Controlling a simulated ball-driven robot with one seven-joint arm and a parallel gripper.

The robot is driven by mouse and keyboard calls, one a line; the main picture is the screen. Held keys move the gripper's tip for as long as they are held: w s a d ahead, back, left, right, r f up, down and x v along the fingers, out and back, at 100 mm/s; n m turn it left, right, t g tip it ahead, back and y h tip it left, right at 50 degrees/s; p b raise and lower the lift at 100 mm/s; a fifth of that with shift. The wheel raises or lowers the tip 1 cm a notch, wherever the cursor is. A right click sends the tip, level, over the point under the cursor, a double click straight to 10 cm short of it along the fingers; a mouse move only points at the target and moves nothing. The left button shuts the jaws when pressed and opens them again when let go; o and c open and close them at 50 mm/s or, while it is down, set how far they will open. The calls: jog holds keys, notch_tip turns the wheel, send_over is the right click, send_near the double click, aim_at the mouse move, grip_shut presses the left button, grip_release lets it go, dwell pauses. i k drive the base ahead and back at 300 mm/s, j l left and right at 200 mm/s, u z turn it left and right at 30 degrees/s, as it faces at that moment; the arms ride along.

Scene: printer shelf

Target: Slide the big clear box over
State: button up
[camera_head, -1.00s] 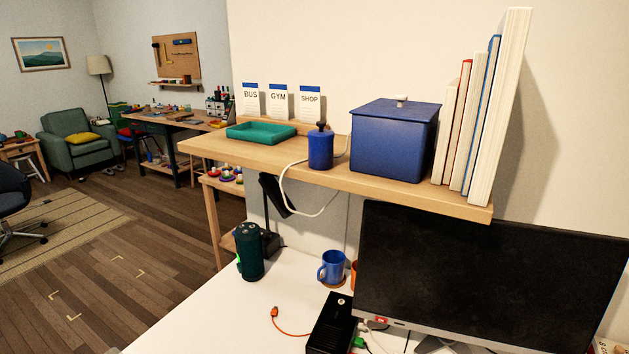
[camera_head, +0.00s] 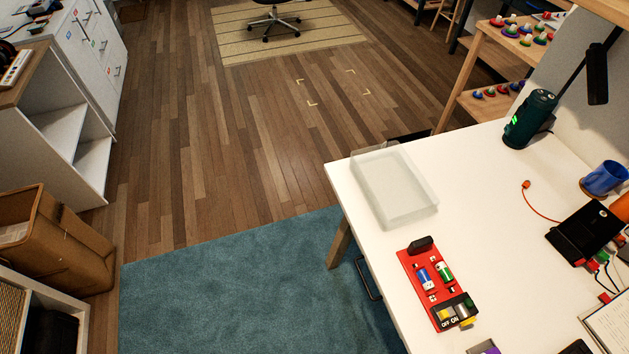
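The big clear box (camera_head: 394,187) is a frosted, see-through, shallow rectangular box. It sits on the white desk (camera_head: 470,190) at its far left corner, close to the desk's left edge. My gripper is not in view, so whether it is open or shut does not show.
A red battery board (camera_head: 437,288) with an OFF/ON switch lies nearer on the desk. A dark green speaker (camera_head: 529,118), blue mug (camera_head: 604,178) and black box (camera_head: 584,232) stand to the right. Bare desk lies right of the clear box. A teal rug (camera_head: 250,285) covers the floor left.

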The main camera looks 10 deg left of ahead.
aim_at(395, 191)
jog(key=u, duration=0.25)
jog(key=i+j, duration=0.15)
jog(key=j, duration=0.25)
jog(key=i+j, duration=0.15)
jog(key=j, duration=0.25)
jog(key=i+j, duration=0.2)
jog(key=j, duration=0.2)
jog(key=i+j, duration=0.15)
jog(key=j, duration=0.2)
jog(key=i+j+u, duration=0.1)
jog(key=j, duration=0.3)
jog(key=i+j, duration=0.25)
jog(key=j, duration=0.15)
